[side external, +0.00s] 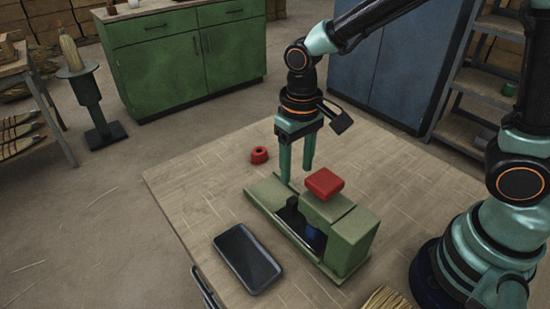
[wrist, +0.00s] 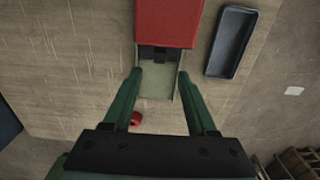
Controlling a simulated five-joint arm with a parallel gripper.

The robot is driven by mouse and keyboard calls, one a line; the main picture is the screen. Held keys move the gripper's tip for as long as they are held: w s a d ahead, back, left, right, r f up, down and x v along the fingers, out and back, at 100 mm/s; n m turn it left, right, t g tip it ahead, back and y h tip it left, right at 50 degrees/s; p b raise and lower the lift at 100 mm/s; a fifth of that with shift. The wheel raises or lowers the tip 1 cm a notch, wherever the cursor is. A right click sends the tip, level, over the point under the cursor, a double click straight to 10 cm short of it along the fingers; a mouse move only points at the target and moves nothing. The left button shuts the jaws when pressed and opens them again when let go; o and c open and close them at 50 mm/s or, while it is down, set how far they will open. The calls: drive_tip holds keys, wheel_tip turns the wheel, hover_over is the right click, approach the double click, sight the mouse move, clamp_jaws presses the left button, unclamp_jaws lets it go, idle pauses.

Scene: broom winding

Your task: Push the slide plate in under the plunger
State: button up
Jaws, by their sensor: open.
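A green press-like fixture (side external: 350,240) stands on the wooden table, with a red block (side external: 324,183) on top that looks like the plunger's head. The red block fills the top middle of the wrist view (wrist: 168,22). A dark channel with something blue in it shows low in the fixture's side. A flat pale green part (wrist: 157,82), perhaps the slide plate, sticks out from under the red block. My gripper (side external: 296,174) is open and empty, pointing down above the fixture's left end. In the wrist view its fingertips (wrist: 159,73) straddle the pale part; contact is unclear.
A dark shallow tray (side external: 247,258) lies on the table in front of the fixture. A small red ring (side external: 259,155) lies behind it. Straw bristles (side external: 388,299) show at the front edge. The table behind the fixture is mostly clear.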

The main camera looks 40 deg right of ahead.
drive_tip(key=shift+r, duration=1.55)
drive_tip(key=s+d+r+t, duration=0.2)
drive_tip(key=d+r, duration=0.2)
drive_tip(key=d, duration=0.2)
drive_tip(key=s+d+r+t, duration=0.2)
drive_tip(key=d+r+t, duration=0.1)
drive_tip(key=d+r, duration=0.2)
drive_tip(key=shift+s+d+r+t, duration=0.15)
drive_tip(key=shift+s+d+t, duration=0.15)
drive_tip(key=shift+d, duration=0.25)
